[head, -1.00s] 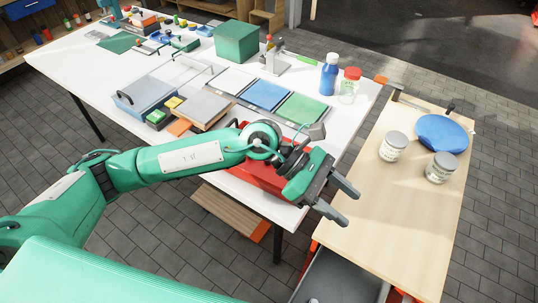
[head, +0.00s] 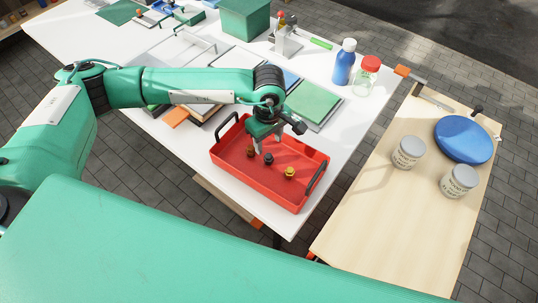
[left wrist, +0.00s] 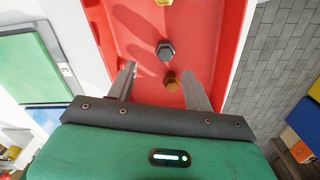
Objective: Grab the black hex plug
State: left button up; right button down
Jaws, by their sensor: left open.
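The black hex plug (head: 268,158) stands in the red tray (head: 222,160), between a brown plug (head: 250,152) and a yellow plug (head: 290,172). My left gripper (head: 268,145) points down over the tray, open and empty. In the left wrist view, the black hex plug (left wrist: 165,49) shows just beyond the fingertips (left wrist: 160,72). The brown plug (left wrist: 171,82) appears between the fingers, nearer the palm. The yellow plug (left wrist: 164,2) is cut off at the top edge. My right gripper is not in view.
The tray has raised walls and dark handles (head: 316,180). A green panel (head: 314,103), a blue bottle (head: 344,62) and a red-lidded jar (head: 367,76) stand behind it. A wooden side table (head: 385,215) at right holds two jars and a blue disc.

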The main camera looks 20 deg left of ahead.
aim_at(268, 155)
pick_arm(q)
jog(key=shift+f, duration=0.75)
jog(key=shift+s+f, duration=0.2)
jog(key=f, duration=0.1)
jog(key=f+p, duration=0.1)
jog(key=f, duration=0.1)
jog(key=shift+s+d+f+p, duration=0.1)
jog(key=shift+s+f+p, duration=0.2)
jog(key=shift+f+p, duration=0.1)
jog(key=shift+f, duration=0.5)
jog(key=c, duration=1.1)
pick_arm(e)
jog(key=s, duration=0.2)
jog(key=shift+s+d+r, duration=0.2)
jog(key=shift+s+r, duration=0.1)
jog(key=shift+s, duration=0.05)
pick_arm(q)
jog(key=shift+r, duration=0.1)
